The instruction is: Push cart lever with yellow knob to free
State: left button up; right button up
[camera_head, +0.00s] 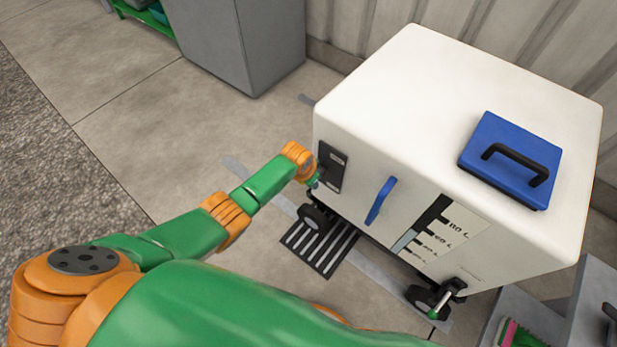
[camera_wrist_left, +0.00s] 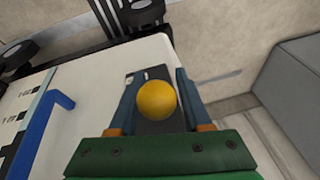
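The white cart (camera_head: 440,110) stands at the right of the head view. A black lever plate (camera_head: 332,167) is set in its near left face, and it also shows in the left wrist view (camera_wrist_left: 160,122). The yellow knob (camera_wrist_left: 157,100) shows in the left wrist view, between the fingers of my left gripper (camera_wrist_left: 160,90). The fingers are apart, one on each side of the knob; contact is not clear. In the head view my left gripper (camera_head: 315,178) is at the plate, mostly hidden by the wrist. The lever's shaft is hidden. My right gripper is not in view.
A blue handle (camera_head: 381,201) sticks out of the cart face beside the plate. A blue box with a black handle (camera_head: 509,159) lies on the cart top. A black floor grate (camera_head: 320,248) lies by the cart wheel. A grey cabinet (camera_head: 235,45) stands behind left. Open floor lies left.

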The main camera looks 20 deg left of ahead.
pick_arm(q)
jog(key=shift+r, duration=0.1)
jog(key=p+v, duration=0.5)
jog(key=v, duration=0.1)
jog(key=shift+r+p, duration=0.3)
jog(key=shift+s+r, duration=0.15)
jog(key=shift+r, duration=0.1)
jog(key=shift+f, duration=0.15)
